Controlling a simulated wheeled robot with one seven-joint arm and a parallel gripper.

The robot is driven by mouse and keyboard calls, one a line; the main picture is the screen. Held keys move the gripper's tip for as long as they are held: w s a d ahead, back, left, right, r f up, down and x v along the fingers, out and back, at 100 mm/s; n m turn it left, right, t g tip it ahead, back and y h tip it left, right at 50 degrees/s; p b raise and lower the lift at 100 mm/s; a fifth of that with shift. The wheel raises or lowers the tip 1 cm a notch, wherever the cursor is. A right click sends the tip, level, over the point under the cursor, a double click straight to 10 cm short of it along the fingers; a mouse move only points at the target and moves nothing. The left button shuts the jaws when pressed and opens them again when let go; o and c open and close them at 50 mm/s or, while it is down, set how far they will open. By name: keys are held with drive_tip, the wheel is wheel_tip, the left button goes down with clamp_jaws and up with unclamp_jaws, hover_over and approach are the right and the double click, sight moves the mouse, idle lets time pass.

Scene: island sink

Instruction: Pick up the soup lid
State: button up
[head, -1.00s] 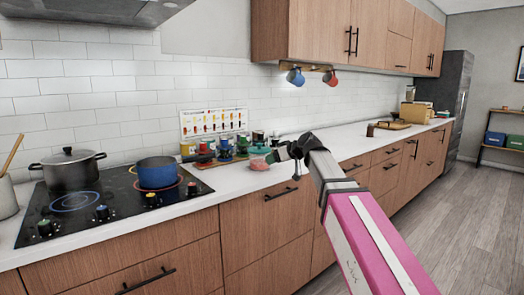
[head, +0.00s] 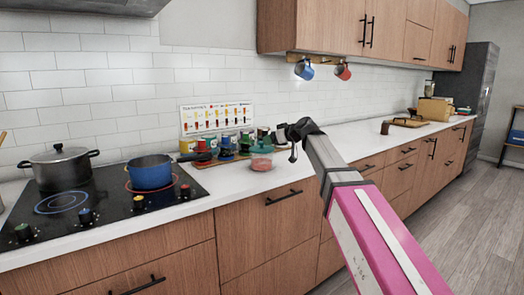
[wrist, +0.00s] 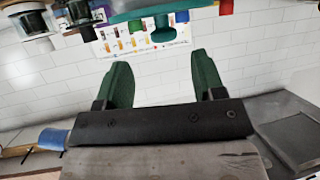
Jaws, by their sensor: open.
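No lid is marked as the soup lid. A small clear container with red contents and a teal-green lid (head: 261,149) stands on the counter just left of my gripper. A dark pot (head: 62,170) on the hob wears a grey lid with a dark knob (head: 58,149). My gripper (head: 282,134) is above the counter, beside and slightly above the small container, apart from any lid as far as I can tell. In the wrist view its two green fingers (wrist: 163,72) are spread and empty, pointing at the tiled wall.
A blue pot (head: 151,173) stands on the black hob (head: 100,215). Several jars (head: 226,146) and a colour chart (head: 216,117) stand by the wall. Mugs (head: 304,70) hang under the wall cabinet. The counter right of my gripper is mostly clear.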

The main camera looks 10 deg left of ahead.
sight(262, 146)
drive_tip(key=x, duration=0.5)
drive_tip(key=shift+a+f, duration=0.15)
drive_tip(key=shift+a, duration=0.25)
drive_tip(key=c, duration=1)
